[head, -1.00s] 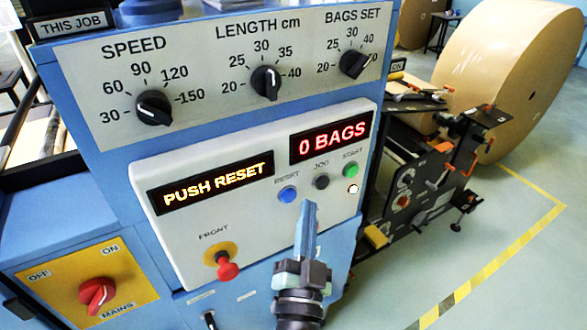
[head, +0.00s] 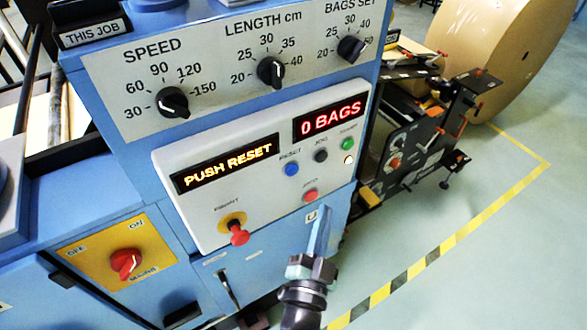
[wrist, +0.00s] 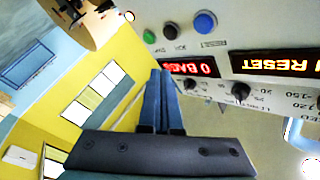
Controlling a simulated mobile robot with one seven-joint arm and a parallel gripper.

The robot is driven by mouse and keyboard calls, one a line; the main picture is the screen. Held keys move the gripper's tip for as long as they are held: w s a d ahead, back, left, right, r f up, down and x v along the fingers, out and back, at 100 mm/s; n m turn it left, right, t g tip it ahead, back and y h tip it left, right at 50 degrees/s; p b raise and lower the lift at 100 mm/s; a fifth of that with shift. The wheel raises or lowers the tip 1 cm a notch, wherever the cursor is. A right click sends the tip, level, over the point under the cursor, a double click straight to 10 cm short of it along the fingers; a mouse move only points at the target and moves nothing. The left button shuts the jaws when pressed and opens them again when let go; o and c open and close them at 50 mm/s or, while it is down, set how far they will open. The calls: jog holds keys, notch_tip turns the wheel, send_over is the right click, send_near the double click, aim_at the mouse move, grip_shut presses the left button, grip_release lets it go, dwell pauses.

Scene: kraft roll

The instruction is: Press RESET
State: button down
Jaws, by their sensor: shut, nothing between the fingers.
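The blue RESET button (head: 292,169) sits on the white control panel (head: 190,215), below the displays and left of the black JOG button (head: 320,156). It also shows in the wrist view (wrist: 205,23). The amber display (head: 228,163) reads PUSH RESET. The red display (head: 331,118) reads 0 BAGS. My gripper (head: 318,212) is shut and empty, with its blue fingers pointing up, below and right of the RESET button in the head view. In the wrist view the fingers (wrist: 161,75) are together and apart from the button.
The green START button (head: 347,144) is right of JOG. A red STOP button (head: 310,195) lies just above my fingertips in the picture. A red FRONT knob (head: 239,235) and red MAINS switch (head: 126,263) are at left. A large kraft roll (head: 480,50) stands behind.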

aim_at(299, 169)
jog(key=w+a+p, duration=0.1)
jog(key=w+a, duration=0.4)
jog(key=w, duration=0.2)
jog(key=shift+w+a, duration=0.1)
dwell(2.1)
jog(key=shift+w+a, duration=0.15)
jog(key=shift+w, duration=0.05)
jog(key=shift+w+a, duration=0.3)
jog(key=shift+w, duration=0.05)
dwell(0.8)
jog(key=shift+s+d, duration=0.1)
dwell(0.3)
jog(key=shift+s+d+p, duration=0.35)
jog(key=shift+s, duration=0.25)
jog(key=shift+s+d, duration=0.8)
jog(key=shift+s, duration=0.2)
jog(key=shift+s+d, duration=0.75)
jog(key=shift+s, duration=0.25)
